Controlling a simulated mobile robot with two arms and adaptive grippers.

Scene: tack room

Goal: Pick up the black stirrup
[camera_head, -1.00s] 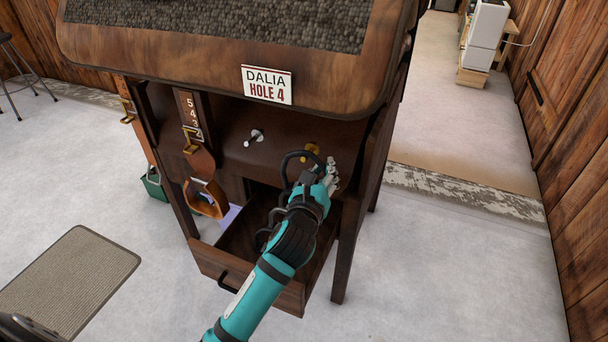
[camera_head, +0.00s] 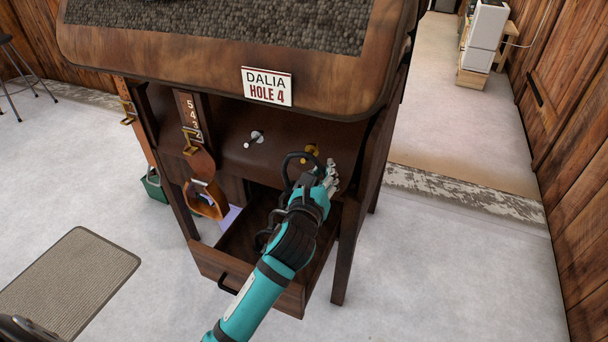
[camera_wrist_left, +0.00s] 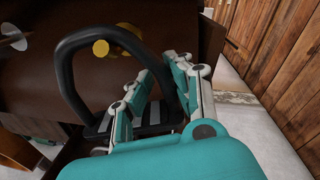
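The black stirrup (camera_head: 284,166) is at the front of the wooden cabinet, above the open drawer. It also shows in the left wrist view (camera_wrist_left: 66,78), with a dark arch and a tread with pale strips. A brass peg (camera_head: 312,149) shows beside its top; I cannot tell whether the stirrup hangs on it. My left gripper (camera_head: 328,177) is at the stirrup's right side. My right gripper is not in view.
The drawer (camera_head: 242,281) stands open below my left arm. A brown stirrup (camera_head: 206,203) hangs to the left. An empty silver peg (camera_head: 254,138) is beside the brass one. The overhanging top (camera_head: 180,65) limits room above. Floor is clear to the right.

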